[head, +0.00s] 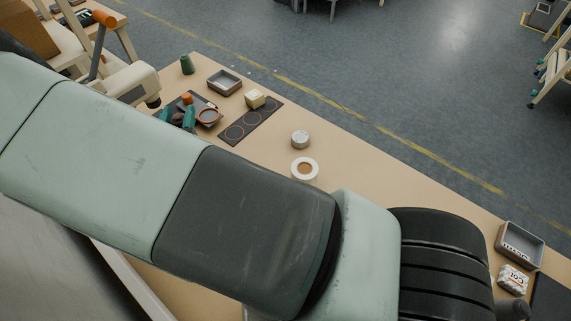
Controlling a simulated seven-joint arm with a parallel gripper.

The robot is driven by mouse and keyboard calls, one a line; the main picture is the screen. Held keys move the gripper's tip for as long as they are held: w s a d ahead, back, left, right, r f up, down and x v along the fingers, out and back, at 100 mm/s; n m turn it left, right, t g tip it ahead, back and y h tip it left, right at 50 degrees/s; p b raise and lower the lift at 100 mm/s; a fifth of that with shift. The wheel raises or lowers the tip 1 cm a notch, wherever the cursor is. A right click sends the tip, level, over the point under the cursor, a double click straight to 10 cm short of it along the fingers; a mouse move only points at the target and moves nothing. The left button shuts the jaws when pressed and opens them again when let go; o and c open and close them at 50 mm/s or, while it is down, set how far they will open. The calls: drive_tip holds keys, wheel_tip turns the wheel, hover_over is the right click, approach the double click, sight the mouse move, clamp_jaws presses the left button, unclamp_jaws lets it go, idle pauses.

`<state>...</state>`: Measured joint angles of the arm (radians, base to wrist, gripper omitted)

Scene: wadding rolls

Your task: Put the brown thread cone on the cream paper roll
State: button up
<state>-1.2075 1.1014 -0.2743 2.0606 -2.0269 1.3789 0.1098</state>
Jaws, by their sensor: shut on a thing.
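Two teal finger pieces of my gripper (178,117) show just past the upper edge of my arm, at the left of the head view. A small dark brown thing, seemingly the brown thread cone (177,118), is between them, mostly hidden. The rest of my gripper is behind my arm. A pale ring-shaped roll, seemingly the cream paper roll (294,170), lies flat on the table near the middle, its hole facing up. It is well to the right of my gripper and apart from it, with nothing on it.
A green cone (187,64), grey tray (224,82), cream block (255,98), ringed dark mat (236,132) and pale tin (300,141) stand around. My arm hides the near table (370,175).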

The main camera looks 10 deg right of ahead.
drive_tip(key=d+r+m+g+h, duration=0.3)
drive_tip(key=d+m+h, duration=0.45)
drive_tip(key=d, duration=0.75)
drive_tip(key=m+g+h, duration=0.6)
drive_tip(key=g+h, duration=0.2)
hover_over(305, 168)
wheel_tip(305, 168, down, 3)
drive_tip(key=shift+f, duration=2.1)
drive_tip(key=shift+f, duration=0.1)
drive_tip(key=o, duration=1.1)
